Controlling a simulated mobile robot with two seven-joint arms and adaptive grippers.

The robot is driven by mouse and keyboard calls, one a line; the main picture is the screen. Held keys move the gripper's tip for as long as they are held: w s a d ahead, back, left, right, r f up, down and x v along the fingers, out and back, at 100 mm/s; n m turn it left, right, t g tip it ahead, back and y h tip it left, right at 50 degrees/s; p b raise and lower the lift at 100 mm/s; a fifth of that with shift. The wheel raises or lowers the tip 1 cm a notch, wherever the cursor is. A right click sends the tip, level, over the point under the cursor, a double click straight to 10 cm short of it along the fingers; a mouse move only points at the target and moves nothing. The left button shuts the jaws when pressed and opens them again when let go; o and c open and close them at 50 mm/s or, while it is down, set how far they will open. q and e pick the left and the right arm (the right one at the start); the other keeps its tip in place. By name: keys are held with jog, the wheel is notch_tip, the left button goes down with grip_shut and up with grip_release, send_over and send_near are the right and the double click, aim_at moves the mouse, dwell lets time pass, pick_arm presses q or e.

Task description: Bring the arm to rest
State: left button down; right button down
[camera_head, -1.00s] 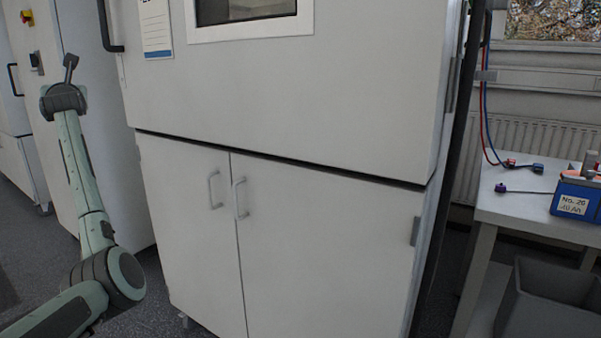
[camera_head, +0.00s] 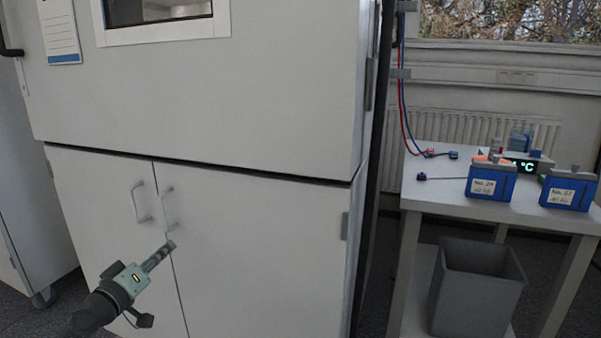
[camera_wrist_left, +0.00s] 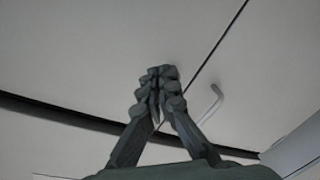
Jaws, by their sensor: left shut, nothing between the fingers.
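My left gripper (camera_head: 168,248) is in front of the lower doors of the large white cabinet (camera_head: 270,240), close to the seam between them in the head view. Its fingers are together and hold nothing. In the left wrist view the shut fingers (camera_wrist_left: 162,72) point at the white cabinet surface, with a door handle (camera_wrist_left: 212,102) to their right. I cannot tell how far the fingertips are from the door. My right gripper is not in view.
Two door handles (camera_head: 141,202) stick out near the gripper. To the right, a white table (camera_head: 425,190) carries blue batteries (camera_head: 491,181) and a small display (camera_head: 528,165). A grey bin (camera_head: 478,285) stands beneath. Red and blue cables (camera_head: 403,110) hang beside the cabinet.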

pick_arm(q)
jog(key=s+d+f+m+g, duration=0.2)
jog(key=s+d+f+g, duration=0.2)
jog(key=s+f, duration=0.5)
jog(key=s+d+f+m+g, duration=0.35)
jog(key=s+f, duration=0.25)
jog(key=f, duration=0.7)
jog(key=s+a+f+m+g+y, duration=0.1)
jog(key=s+f, duration=0.4)
jog(key=s, duration=0.5)
jog(key=s+a+f+m+g+y, duration=0.1)
jog(key=s+f+g+y, duration=0.2)
jog(key=s, duration=0.8)
notch_tip(320, 180, down, 2)
jog(key=g, duration=0.3)
jog(key=shift+s, duration=0.25)
jog(key=shift+a, duration=0.1)
